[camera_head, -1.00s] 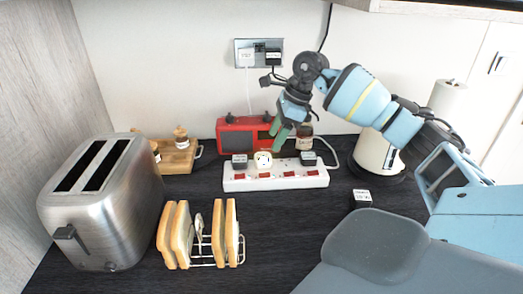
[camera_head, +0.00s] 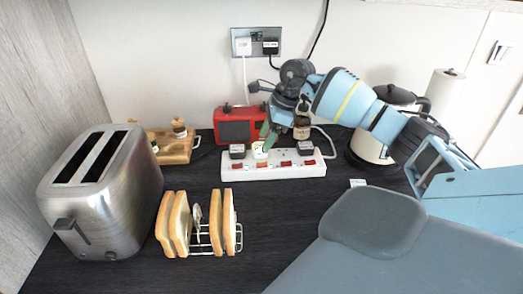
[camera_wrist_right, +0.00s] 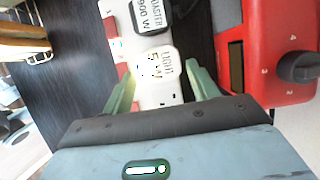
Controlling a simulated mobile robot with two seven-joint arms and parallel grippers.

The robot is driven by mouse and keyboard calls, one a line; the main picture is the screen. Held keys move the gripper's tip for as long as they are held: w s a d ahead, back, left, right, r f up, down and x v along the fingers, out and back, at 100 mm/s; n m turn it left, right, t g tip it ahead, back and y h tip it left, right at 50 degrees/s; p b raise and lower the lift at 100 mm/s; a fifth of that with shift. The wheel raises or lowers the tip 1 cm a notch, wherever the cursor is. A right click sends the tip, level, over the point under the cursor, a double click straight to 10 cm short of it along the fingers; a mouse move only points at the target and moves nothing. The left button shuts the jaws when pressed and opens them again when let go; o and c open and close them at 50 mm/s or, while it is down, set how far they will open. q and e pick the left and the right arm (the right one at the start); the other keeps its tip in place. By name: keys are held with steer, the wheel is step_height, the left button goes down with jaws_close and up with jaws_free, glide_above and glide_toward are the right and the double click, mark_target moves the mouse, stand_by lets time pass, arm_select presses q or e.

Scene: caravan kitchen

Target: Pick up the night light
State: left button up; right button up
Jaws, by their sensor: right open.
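The night light (camera_head: 259,150) is a small white plug on the white power strip (camera_head: 275,172), between two black plugs. In the right wrist view the night light (camera_wrist_right: 153,66) shows printed text reading "LIGHT" and a wattage. My right gripper (camera_head: 267,137) points down at it from above, with its green fingers partly in front of it. In the wrist view the right gripper (camera_wrist_right: 162,84) is open, with one finger on each side of the night light. I cannot tell whether the fingers touch it. My left gripper is not in view.
A black plug labelled "toaster" (camera_wrist_right: 150,14) sits close beside the night light, and another black plug (camera_head: 305,147) is on its other side. A red radio (camera_head: 236,125) and a jar (camera_head: 301,130) stand just behind. A toaster (camera_head: 105,195), toast rack (camera_head: 213,238) and kettle (camera_head: 371,147) stand around.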

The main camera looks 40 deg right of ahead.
steer(key=shift+x, duration=1.4)
steer(key=shift+w, duration=0.1)
steer(key=c, duration=0.7)
steer(key=shift+c, duration=0.2)
steer(key=shift+r, duration=0.15)
step_height(320, 180, up, 10)
steer(key=shift+f, duration=0.2)
